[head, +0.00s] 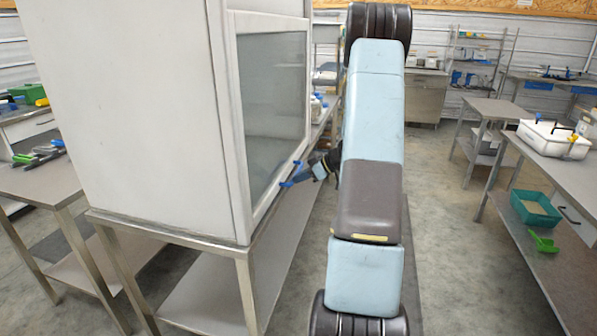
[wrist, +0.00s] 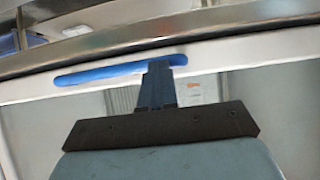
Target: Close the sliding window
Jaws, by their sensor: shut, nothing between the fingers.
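The sliding window (head: 272,105) is a grey glass pane in a white frame on the side of a tall white cabinet. Its blue bar handle (head: 290,182) sits low on the frame, and the handle also shows in the wrist view (wrist: 100,74). Whether a gap is left under the pane is unclear. My gripper (head: 316,170) is at the handle, partly hidden behind my arm. In the wrist view its fingers (wrist: 158,68) are shut and empty, overlapping the handle's right end. I cannot tell whether they touch it.
The cabinet (head: 130,110) stands on a metal table (head: 165,232). A bench (head: 555,230) at the right holds a white bin (head: 553,138) and a green tray (head: 535,208). Another table (head: 40,180) is at the left. The floor (head: 440,240) right of my arm is clear.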

